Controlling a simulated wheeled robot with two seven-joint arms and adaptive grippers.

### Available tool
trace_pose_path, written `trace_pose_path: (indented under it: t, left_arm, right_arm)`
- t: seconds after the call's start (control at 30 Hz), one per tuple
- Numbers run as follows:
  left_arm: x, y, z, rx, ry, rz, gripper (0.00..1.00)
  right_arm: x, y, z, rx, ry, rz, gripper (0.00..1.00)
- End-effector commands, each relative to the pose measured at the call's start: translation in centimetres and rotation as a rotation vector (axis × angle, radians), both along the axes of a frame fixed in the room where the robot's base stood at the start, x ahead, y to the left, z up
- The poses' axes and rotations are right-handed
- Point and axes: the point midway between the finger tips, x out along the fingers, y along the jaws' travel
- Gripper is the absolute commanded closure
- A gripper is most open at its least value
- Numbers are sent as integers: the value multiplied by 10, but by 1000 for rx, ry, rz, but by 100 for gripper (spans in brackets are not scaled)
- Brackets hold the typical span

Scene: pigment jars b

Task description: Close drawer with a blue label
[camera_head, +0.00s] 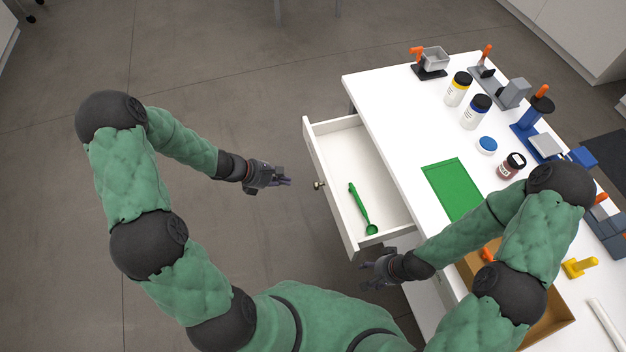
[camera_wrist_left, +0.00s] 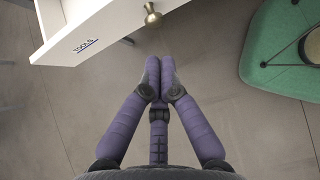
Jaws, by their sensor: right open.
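A white drawer (camera_head: 332,188) stands pulled out from the left side of the white table, with a green scoop (camera_head: 363,208) lying in it. Its front carries a brass knob (camera_head: 319,185), also seen at the top of the left wrist view (camera_wrist_left: 152,16). A small label (camera_wrist_left: 86,46) on the front reads "TOOLS"; its dark bluish colour is hard to tell. My left gripper (camera_head: 284,180) is in front of the drawer, apart from the knob, its purple fingers together and empty (camera_wrist_left: 160,72). My right gripper (camera_head: 374,272) is open and empty beside the drawer's near end.
The white table top (camera_head: 395,130) holds a green mat (camera_head: 454,188), a yellow-banded jar (camera_head: 458,88), a blue-banded jar (camera_head: 476,112), a red jar (camera_head: 511,165) and several tools. A brown tray (camera_head: 555,318) is partly hidden by my right arm. Floor left of the drawer is clear.

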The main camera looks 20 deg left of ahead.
Motion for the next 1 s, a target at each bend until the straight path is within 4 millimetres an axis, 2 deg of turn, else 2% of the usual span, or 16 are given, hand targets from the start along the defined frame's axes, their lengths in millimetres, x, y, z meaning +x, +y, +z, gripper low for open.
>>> trace_pose_path:
  t: [0.17,0.67,0.8,1.0]
  left_arm:
    - [7,-9,-11,-7,-1,4,100]
    - [42,-61,-76,-3,0,1,100]
    - [53,-78,-72,-3,-2,0,100]
    - [61,-90,-70,-2,-2,3,100]
  right_arm:
    - [0,0,-8,0,0,0,40]
    - [0,0,-47,0,0,0,40]
    - [0,0,-51,0,0,0,40]
    - [0,0,-55,0,0,0,40]
